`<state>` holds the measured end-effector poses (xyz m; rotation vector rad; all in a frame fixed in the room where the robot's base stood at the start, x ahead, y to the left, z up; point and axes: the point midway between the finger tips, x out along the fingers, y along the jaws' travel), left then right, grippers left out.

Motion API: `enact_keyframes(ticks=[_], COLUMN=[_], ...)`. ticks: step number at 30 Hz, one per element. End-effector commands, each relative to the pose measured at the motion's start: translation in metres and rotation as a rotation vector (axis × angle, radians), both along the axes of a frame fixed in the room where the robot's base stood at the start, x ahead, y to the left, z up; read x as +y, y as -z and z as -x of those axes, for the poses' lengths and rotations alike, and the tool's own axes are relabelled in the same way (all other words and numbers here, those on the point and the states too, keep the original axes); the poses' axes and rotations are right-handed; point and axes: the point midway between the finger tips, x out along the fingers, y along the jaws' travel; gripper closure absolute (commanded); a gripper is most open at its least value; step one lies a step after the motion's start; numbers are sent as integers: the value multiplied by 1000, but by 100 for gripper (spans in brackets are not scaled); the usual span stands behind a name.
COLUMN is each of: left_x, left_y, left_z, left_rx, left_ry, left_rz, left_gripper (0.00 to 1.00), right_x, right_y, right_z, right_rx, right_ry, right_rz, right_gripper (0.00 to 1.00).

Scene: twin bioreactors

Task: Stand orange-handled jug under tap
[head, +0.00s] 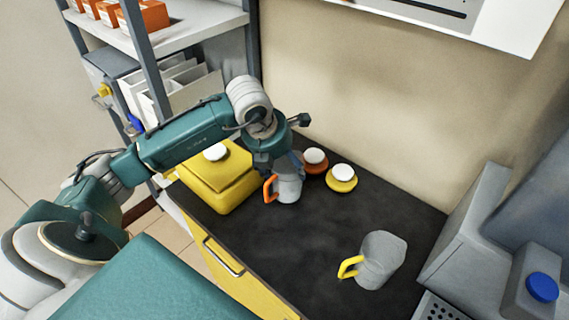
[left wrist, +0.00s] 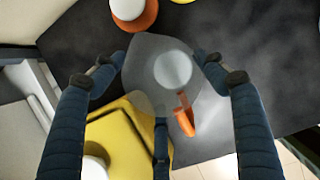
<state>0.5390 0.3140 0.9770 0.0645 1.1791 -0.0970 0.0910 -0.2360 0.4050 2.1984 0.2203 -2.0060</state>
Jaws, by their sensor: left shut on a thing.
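The orange-handled jug (head: 289,189) is grey and stands on or just above the dark counter, beside the yellow case; I cannot tell whether it touches the counter. My left gripper (head: 279,166) is shut on it from above. In the left wrist view the fingers (left wrist: 160,62) press on both sides of the jug (left wrist: 146,58), and its orange handle (left wrist: 184,119) points down in the picture. A second grey jug (head: 381,258), with a yellow handle, stands at the counter's right. No tap shows clearly over the counter. My right gripper is out of view.
An orange flask (head: 313,166) and a yellow flask (head: 341,184), both white-capped, stand close right of the held jug. The yellow case (head: 222,190) is at left. A grey unit (head: 470,226) and a perforated grate (head: 438,308) are at right. The middle counter is clear.

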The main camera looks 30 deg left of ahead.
Motion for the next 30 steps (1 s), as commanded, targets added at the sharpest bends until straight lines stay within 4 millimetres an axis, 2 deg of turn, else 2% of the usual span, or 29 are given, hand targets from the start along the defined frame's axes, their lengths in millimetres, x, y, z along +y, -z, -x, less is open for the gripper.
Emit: enact_keyframes(ticks=[13, 14, 16, 25, 27, 30], left_x=[0, 0, 0, 0, 0, 1], left_y=[10, 9, 8, 7, 4, -4], left_z=[0, 0, 0, 0, 0, 3], left_rx=[-1, -1, 0, 0, 0, -6], left_ry=[0, 0, 0, 0, 0, 0], left_rz=[0, 0, 0, 0, 0, 0], left_gripper=[63, 23, 10, 10, 10, 10], right_x=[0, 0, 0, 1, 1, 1], right_y=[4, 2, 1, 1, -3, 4], right_z=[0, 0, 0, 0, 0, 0], right_rx=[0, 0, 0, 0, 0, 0], right_ry=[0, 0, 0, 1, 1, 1], right_rz=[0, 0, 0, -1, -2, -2], right_gripper=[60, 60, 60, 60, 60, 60])
